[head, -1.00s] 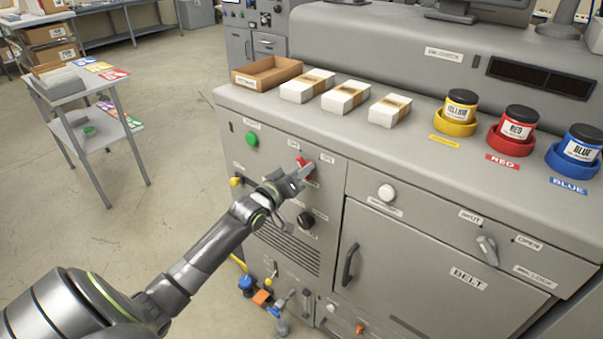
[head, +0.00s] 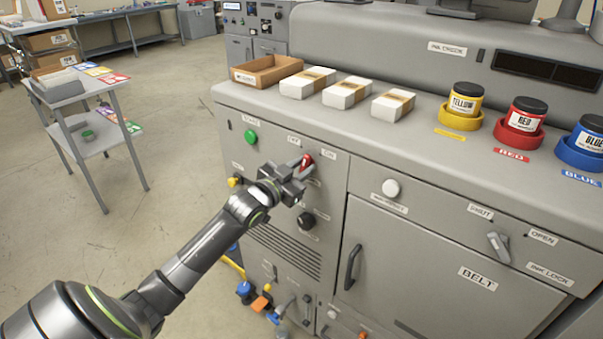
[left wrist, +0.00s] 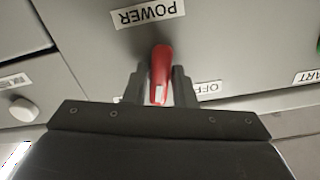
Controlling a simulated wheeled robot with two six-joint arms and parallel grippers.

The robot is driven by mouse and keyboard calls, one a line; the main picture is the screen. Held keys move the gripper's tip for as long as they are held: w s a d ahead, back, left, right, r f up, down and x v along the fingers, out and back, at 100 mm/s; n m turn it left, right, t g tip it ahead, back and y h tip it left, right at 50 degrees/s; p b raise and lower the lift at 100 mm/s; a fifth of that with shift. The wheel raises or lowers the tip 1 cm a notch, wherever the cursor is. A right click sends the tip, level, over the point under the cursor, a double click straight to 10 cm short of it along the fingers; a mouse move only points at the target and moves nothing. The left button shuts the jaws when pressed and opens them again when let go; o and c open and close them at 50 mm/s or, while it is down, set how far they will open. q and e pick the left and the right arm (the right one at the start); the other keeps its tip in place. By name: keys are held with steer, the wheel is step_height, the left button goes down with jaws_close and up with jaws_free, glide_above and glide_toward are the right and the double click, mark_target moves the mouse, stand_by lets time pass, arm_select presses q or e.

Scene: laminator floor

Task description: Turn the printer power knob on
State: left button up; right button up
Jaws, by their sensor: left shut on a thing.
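The red power knob (head: 307,161) is on the front panel of the grey printer (head: 325,190), between the OFF label (head: 293,141) and the ON label (head: 328,154). My left gripper (head: 299,166) is at the knob, with one finger on each side of it. In the left wrist view the fingers (left wrist: 158,85) are shut on the red knob (left wrist: 161,68), which has a white mark at its near end. The POWER label (left wrist: 147,13) appears upside down there. My right gripper is not in view.
A green button (head: 250,137) is up and left of the knob, and a black knob (head: 306,219) is below it. White packs (head: 346,93), a cardboard tray (head: 267,73) and ink jars stand on the printer top. A small table (head: 85,140) stands left on open floor.

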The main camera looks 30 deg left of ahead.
arm_select(q)
steer(key=m+b, duration=0.2)
steer(key=m, duration=0.3)
steer(key=shift+m, duration=0.3)
stand_by(0.4)
steer(key=o, duration=1)
steer(key=shift+s+a+p, duration=0.25)
steer(key=shift+s+p, duration=0.2)
steer(key=shift+s, duration=2.45)
steer(key=shift+s+a+p, duration=0.2)
steer(key=shift+s+p, duration=0.3)
steer(key=shift+s, duration=2.4)
steer(key=shift+s+a+p, duration=0.25)
steer(key=shift+s+p, duration=0.2)
steer(key=shift+s, duration=2.45)
